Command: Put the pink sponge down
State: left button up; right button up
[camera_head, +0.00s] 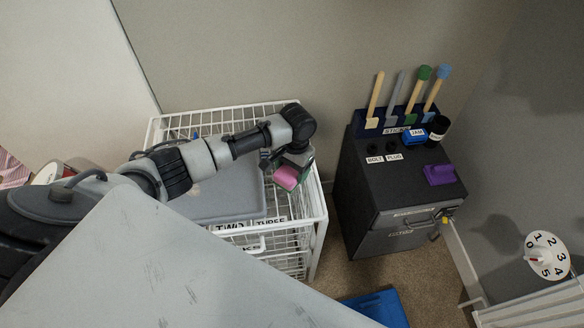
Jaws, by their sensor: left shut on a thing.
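The pink sponge (286,178) is in the head view, near the middle, at the end of my left arm. My left gripper (290,166) is shut on it and holds it over the right part of the white wire rack (318,215). A greenish patch shows beside the pink at the jaws; I cannot tell whether it is part of the sponge. The fingertips are partly hidden by the wrist. My right gripper is not in view.
A dark cabinet (385,200) stands to the right, with upright sticks, a blue block (414,137), a black cup (437,130) and a purple block (440,174) on top. A grey lid (225,195) lies on the rack. A blue thing (380,308) lies on the floor. A numbered dial (546,254) is at far right.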

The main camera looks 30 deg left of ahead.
pick_arm(q)
jog(key=o, duration=0.9)
jog(key=shift+f, duration=0.1)
jog(key=r, duration=0.4)
jog(key=w+r, duration=0.1)
jog(key=r, duration=0.7)
jog(key=shift+w+d+r+p, duration=0.15)
jog(key=shift+w+p, duration=0.1)
jog(key=shift+p, duration=0.15)
